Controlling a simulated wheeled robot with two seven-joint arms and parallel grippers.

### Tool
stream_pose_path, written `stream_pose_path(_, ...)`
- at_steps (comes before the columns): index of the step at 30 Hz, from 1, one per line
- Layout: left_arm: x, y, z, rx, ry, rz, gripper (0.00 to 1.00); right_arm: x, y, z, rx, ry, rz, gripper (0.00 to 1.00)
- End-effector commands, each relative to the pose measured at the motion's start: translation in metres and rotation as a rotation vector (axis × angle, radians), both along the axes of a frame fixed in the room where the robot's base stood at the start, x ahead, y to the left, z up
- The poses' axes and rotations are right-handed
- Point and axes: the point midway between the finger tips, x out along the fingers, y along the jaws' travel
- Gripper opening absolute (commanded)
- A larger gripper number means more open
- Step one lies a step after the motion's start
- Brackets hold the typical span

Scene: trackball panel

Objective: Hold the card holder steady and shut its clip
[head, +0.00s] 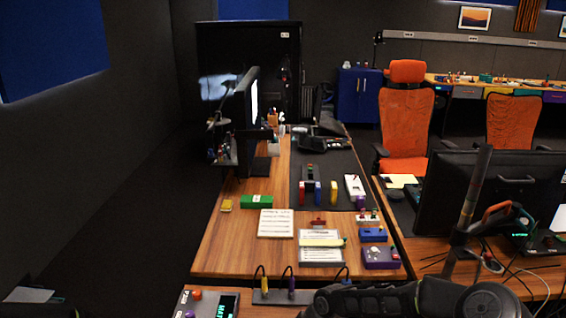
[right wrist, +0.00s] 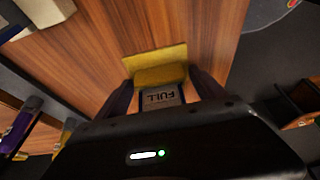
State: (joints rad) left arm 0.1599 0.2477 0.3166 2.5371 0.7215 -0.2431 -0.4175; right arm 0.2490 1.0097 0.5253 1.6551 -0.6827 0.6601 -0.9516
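In the right wrist view, a yellow piece (right wrist: 158,68) with a flat back plate and a thicker front lip sits over the wood surface. A grey face marked "FULL" (right wrist: 162,97), upside down in the picture, lies just below it. They look like the card holder and its clip, but I cannot tell which part is which. My right gripper (right wrist: 161,75) is open, with one dark finger on each side of them; contact is not clear. In the head view my right arm shows at the bottom, its fingertips hidden. My left gripper is not in view.
On the wooden desk (head: 238,240) stand a green box (head: 257,201), a white sheet (head: 276,223), a clipboard (head: 320,258), a blue box (head: 373,235) and a purple box (head: 381,258). The desk's left front is clear.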

Motion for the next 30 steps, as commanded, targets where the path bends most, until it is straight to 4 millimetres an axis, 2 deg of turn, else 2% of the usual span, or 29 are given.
stream_pose_path(2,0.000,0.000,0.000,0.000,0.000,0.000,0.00,0.000,0.000,0.000,0.001,0.000,0.000,0.87)
stream_pose_path(14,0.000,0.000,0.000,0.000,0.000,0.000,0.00,0.001,-0.002,0.007,0.001,-0.001,0.000,0.87)
stream_pose_path(20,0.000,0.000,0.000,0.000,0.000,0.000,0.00,0.001,-0.013,0.033,0.000,-0.003,-0.001,0.87)
stream_pose_path(30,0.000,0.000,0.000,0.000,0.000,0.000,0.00,0.001,-0.039,0.095,0.000,-0.003,-0.001,0.87)
